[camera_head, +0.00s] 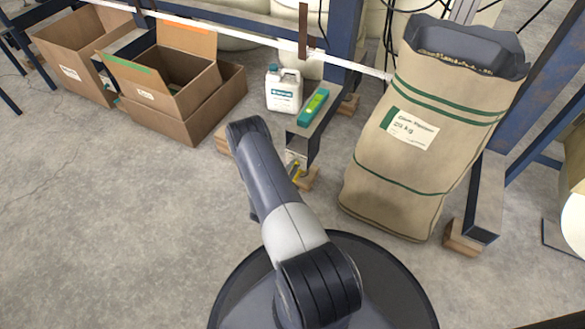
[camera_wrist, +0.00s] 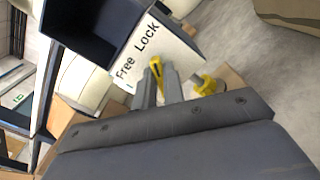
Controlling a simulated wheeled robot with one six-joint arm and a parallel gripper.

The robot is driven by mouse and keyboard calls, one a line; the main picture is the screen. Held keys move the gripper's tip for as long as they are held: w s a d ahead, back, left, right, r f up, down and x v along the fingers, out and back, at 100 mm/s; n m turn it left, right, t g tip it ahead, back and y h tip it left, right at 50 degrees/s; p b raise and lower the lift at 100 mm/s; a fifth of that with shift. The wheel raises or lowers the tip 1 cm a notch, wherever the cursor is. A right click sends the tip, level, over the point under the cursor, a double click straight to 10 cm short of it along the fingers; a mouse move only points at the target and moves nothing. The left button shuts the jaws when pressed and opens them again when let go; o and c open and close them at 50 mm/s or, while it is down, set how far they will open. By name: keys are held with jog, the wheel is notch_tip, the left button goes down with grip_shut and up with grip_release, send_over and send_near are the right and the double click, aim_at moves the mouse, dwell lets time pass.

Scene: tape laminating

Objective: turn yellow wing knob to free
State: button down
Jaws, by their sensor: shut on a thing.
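The yellow wing knob (camera_wrist: 156,67) is between the two fingertips of my gripper (camera_wrist: 160,77) in the wrist view. The fingers are shut on it, and they hide part of it. In the head view a small yellow part (camera_head: 295,171) shows beside my arm, low on the stand's foot; my fingers are mostly hidden there.
Another yellow part (camera_wrist: 208,85) is right of the fingers, by a wooden block (camera_wrist: 232,80). A green tool (camera_head: 313,107) lies atop the dark beam. A white jug (camera_head: 284,92) stands left, a large paper sack (camera_head: 418,135) right. Open floor lies left.

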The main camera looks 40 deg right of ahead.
jog(key=shift+w+a+n, duration=0.1)
jog(key=shift+w+n, duration=0.05)
jog(key=shift+n, duration=3.8)
jog(key=shift+w+a+n, duration=0.1)
jog(key=shift+n, duration=4.15)
jog(key=c, duration=1.5)
grip_release()
jog(key=p+v, duration=0.3)
jog(key=v, duration=0.7)
jog(key=shift+a, duration=0.35)
